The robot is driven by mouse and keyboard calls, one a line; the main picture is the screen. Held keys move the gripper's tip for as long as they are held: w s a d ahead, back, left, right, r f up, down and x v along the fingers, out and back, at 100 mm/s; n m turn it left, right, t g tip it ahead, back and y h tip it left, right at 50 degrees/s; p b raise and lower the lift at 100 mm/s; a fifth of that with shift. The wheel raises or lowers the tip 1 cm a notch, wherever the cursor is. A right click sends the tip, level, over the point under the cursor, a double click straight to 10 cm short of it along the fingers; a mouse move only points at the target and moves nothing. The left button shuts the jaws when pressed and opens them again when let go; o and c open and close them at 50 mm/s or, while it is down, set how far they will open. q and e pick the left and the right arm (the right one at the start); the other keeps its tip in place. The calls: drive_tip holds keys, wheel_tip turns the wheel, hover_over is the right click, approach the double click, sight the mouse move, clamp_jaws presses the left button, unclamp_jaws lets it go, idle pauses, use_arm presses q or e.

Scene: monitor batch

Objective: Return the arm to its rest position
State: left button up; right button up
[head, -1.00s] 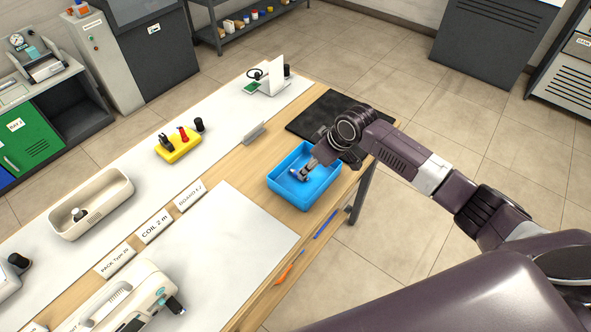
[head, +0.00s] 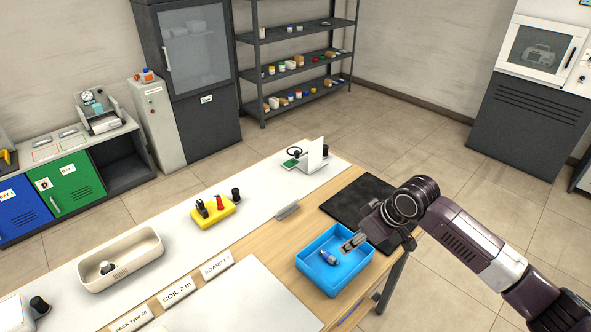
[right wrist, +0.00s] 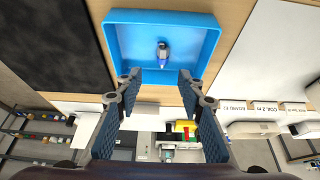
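My right arm comes in from the right in the head view. Its gripper (head: 354,242) is above the right part of the blue bin (head: 312,271). In the right wrist view the two fingers of this gripper (right wrist: 160,88) are wide apart with nothing between them. A small grey and blue cylindrical part (head: 328,258) lies in the bin; it also shows in the right wrist view (right wrist: 163,52), beyond the fingertips and apart from them. My left gripper is in neither view.
A black mat (head: 357,205) lies behind the bin. On the table are a yellow holder (head: 213,214), a beige tray (head: 122,262), label cards (head: 178,292) and a white stand (head: 315,157). Open floor (head: 440,155) lies right of the table.

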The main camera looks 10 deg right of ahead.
drive_tip(key=s+a+f, duration=0.2)
drive_tip(key=s+a, duration=0.1)
drive_tip(key=s, duration=0.1)
drive_tip(key=s+a+f, duration=0.2)
drive_tip(key=s+a, duration=0.1)
drive_tip(key=s, duration=0.2)
drive_tip(key=s+a+f, duration=0.3)
drive_tip(key=s+a, duration=0.1)
drive_tip(key=shift+s, duration=0.15)
drive_tip(key=s+d+m+h, duration=0.1)
drive_tip(key=s+d+m, duration=0.15)
drive_tip(key=s, duration=0.55)
drive_tip(key=s+d+m+h, duration=0.1)
drive_tip(key=s+d+m, duration=0.15)
drive_tip(key=s, duration=0.55)
wheel_tip(320, 180, down, 28)
drive_tip(key=s+g+b, duration=0.2)
drive_tip(key=s+d+f, duration=0.1)
drive_tip(key=s+f, duration=0.7)
drive_tip(key=f, duration=0.1)
drive_tip(key=s+d+f+g+b, duration=0.1)
drive_tip(key=s+d+f, duration=0.1)
drive_tip(key=s+f, duration=0.7)
drive_tip(key=shift+s+d+f+n+h+b, duration=0.2)
drive_tip(key=shift+d+n+h+b, duration=0.1)
drive_tip(key=shift+n+h, duration=0.1)
